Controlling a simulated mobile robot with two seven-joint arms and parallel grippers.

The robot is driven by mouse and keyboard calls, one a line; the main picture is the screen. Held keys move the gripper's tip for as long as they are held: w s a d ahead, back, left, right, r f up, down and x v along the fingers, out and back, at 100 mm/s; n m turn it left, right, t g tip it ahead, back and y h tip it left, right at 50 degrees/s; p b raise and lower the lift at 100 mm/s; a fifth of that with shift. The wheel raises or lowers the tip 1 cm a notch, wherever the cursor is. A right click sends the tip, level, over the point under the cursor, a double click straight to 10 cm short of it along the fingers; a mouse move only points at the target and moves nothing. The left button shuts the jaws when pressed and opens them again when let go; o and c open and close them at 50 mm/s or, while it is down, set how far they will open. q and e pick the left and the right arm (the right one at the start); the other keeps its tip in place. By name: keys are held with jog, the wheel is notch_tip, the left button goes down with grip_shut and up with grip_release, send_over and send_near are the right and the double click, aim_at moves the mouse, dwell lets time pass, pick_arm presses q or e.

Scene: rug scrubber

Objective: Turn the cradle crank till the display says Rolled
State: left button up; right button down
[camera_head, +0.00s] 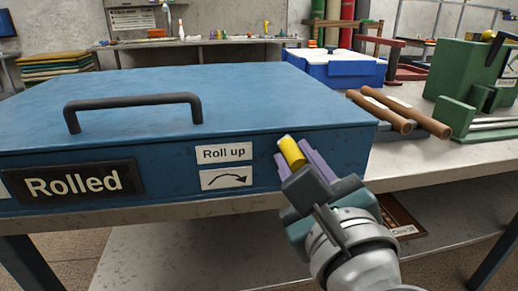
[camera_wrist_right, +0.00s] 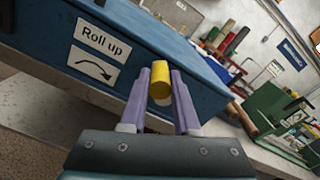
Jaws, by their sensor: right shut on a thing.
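The blue machine (camera_head: 200,92) stands on the bench with its lid down and a dark handle (camera_head: 135,103) on top. Its front display (camera_head: 75,182) reads "Rolled". A "Roll up" label (camera_head: 224,153) and a curved-arrow label (camera_head: 226,178) sit on the front to the right of it. My right gripper (camera_head: 304,160) is at the front right of the machine, its purple fingers shut on the yellow crank grip (camera_head: 292,152). The grip also shows between the fingers in the right wrist view (camera_wrist_right: 160,82). The rest of the crank is hidden. My left gripper is not in view.
Brown rollers (camera_head: 402,113) lie to the right of the machine. A green machine (camera_head: 470,85) stands further right. A blue and white box (camera_head: 335,68) is behind.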

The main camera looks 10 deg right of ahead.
jog(key=shift+d+r+m, duration=0.25)
jog(key=shift+d+m, duration=0.25)
jog(key=shift+m, duration=0.7)
jog(key=c, duration=0.7)
grip_release()
jog(key=shift+o, duration=0.2)
jog(key=s+b, duration=0.1)
jog(key=s, duration=0.9)
jog(key=shift+d, duration=0.2)
